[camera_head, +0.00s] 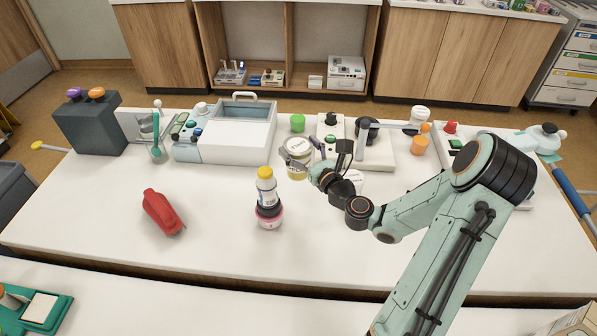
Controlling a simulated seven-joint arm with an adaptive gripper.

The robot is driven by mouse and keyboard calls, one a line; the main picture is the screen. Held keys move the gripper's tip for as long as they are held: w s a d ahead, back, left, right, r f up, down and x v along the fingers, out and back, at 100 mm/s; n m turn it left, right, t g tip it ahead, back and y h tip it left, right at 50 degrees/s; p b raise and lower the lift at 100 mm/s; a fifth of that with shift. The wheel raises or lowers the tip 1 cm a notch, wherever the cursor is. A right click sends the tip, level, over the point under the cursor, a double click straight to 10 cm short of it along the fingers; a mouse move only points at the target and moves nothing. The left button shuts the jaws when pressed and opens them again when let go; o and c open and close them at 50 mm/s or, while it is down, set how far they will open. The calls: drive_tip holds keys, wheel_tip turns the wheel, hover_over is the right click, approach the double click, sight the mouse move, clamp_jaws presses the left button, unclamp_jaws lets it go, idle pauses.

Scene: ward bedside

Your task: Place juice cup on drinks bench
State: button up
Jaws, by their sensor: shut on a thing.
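A pale yellow cup with a white printed label (299,146), which looks like the juice cup, is near the middle of the white table (100,215). My gripper (294,163) reaches in from the right and is shut on this cup. No surface is clearly marked as the drinks bench. A second white surface (240,305) runs along the front edge of the view.
A bottle with a yellow cap (266,190) stands just in front of my gripper. A red bottle (163,212) lies at left. The table's front left is mostly clear.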

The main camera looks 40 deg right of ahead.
drive_tip(key=shift+w+d+f, duration=1.25)
drive_tip(key=shift+w+f, duration=0.65)
drive_tip(key=shift+f, duration=0.25)
drive_tip(key=shift+w+d+f, duration=1.25)
drive_tip(key=shift+w+f, duration=0.65)
drive_tip(key=shift+f, duration=0.3)
drive_tip(key=shift+w+d+f, duration=1.25)
drive_tip(key=shift+w+f, duration=0.65)
drive_tip(key=shift+f, duration=0.25)
drive_tip(key=shift+f, duration=0.1)
drive_tip(key=o, duration=1.2)
